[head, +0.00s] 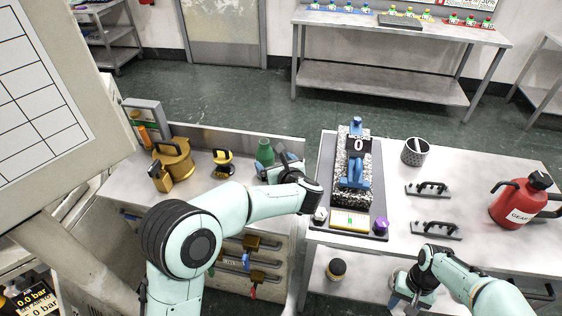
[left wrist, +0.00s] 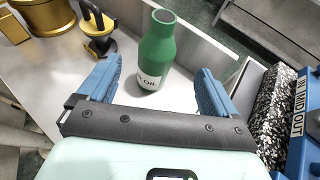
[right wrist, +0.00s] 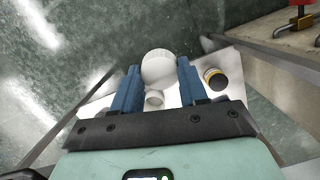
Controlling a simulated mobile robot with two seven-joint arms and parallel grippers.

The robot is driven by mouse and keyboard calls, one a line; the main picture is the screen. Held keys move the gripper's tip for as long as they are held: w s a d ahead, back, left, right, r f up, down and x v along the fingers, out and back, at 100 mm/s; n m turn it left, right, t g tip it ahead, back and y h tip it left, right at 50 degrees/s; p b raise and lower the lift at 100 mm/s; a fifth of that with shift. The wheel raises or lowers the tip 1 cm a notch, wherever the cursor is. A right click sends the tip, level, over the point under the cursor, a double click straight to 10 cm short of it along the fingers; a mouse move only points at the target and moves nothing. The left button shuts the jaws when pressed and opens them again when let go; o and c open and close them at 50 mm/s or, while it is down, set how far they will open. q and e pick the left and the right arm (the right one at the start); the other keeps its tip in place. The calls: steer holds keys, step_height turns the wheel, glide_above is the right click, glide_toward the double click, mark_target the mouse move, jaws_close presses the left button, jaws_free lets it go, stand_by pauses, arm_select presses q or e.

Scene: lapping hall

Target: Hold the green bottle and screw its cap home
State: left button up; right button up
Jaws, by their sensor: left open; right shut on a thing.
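The green bottle (head: 265,153) stands upright on the left bench, with a white label in the left wrist view (left wrist: 155,50). I see no cap on its neck. My left gripper (head: 280,170) is open beside it; in the left wrist view its blue fingers (left wrist: 155,80) are either side of the bottle, apart from it. My right gripper (head: 402,290) is low at the front of the right bench. In the right wrist view it is shut on a white round thing (right wrist: 158,66) between its fingertips; I cannot tell whether this is the cap.
The left bench also holds a gold pot (head: 175,160) and a yellow-black tool (head: 223,160). The right bench holds a dark tray with a blue device (head: 356,170), a speckled cup (head: 415,152), black handles (head: 430,188) and a red can (head: 515,203). A yellow-black jar (head: 337,268) is below.

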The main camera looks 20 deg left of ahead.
mark_target(269, 157)
arm_select(q)
steer(key=x, duration=0.5)
steer(key=shift+w+a+f+p, duration=0.15)
steer(key=shift+w+a+p, duration=0.1)
steer(key=shift+p, duration=0.1)
arm_select(e)
steer(key=shift+w+r, duration=0.1)
steer(key=shift+r, duration=0.35)
arm_select(q)
steer(key=shift+r+p+x, duration=0.15)
steer(key=shift+p+x, duration=0.2)
steer(key=shift+x, duration=0.95)
steer(key=shift+r+p+x, duration=0.1)
steer(key=shift+p+x, duration=0.25)
steer(key=shift+x, duration=0.95)
arm_select(e)
steer(key=shift+v, duration=0.75)
arm_select(q)
steer(key=shift+a, duration=0.15)
